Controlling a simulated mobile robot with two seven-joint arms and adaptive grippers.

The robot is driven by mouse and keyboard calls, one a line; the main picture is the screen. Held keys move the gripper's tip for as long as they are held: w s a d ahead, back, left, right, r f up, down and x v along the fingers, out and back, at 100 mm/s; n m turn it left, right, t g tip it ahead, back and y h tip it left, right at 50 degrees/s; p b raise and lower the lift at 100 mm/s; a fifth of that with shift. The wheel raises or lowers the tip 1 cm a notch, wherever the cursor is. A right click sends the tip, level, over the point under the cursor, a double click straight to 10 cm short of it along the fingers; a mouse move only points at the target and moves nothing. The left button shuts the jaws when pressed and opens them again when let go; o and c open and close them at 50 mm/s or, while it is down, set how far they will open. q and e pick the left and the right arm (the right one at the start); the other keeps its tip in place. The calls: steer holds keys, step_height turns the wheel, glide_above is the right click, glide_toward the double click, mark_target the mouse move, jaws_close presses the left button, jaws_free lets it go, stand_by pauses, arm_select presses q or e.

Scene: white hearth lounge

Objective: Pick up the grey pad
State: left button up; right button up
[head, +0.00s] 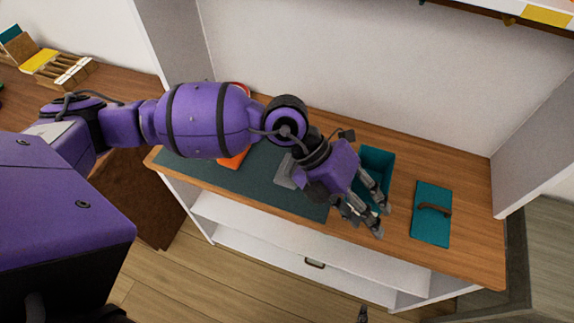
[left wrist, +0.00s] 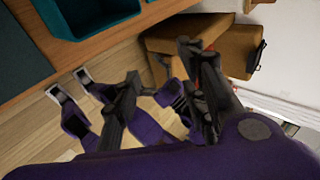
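The grey pad (head: 284,172) lies on the dark green mat (head: 268,190) on the wooden counter. In the head view it shows just left of my left gripper's purple body, which hides part of it. My left gripper (head: 382,220) is over the counter, right of the pad and in front of the teal box. Its fingers are spread and nothing shows between them. The pad does not show in the left wrist view. Of my right gripper, only what seems a fingertip (head: 362,315) shows at the bottom edge of the head view.
An open teal box (head: 376,160) stands behind my left gripper. A teal lid (head: 431,225) with a brown handle lies to its right. An orange item (head: 232,161) is partly hidden by my arm. White walls stand behind and right of the counter.

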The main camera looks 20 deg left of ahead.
arm_select(q)
steer(key=w+a+f+t+y, duration=0.1)
steer(key=w+a+f+y, duration=0.1)
steer(key=w+a+y, duration=0.45)
steer(key=t+y, duration=0.2)
steer(key=y, duration=0.1)
glide_above(291, 162)
steer(key=s, duration=0.1)
steer(key=shift+s+a+r+n+h, duration=0.1)
steer(key=shift+s+r+n+h, duration=0.15)
steer(key=shift+n, duration=0.15)
steer(key=f, duration=0.2)
steer(key=w+f, duration=0.1)
steer(key=f, duration=0.4)
steer(key=shift+w+f, duration=0.15)
steer(key=shift+f, duration=0.1)
jaws_close()
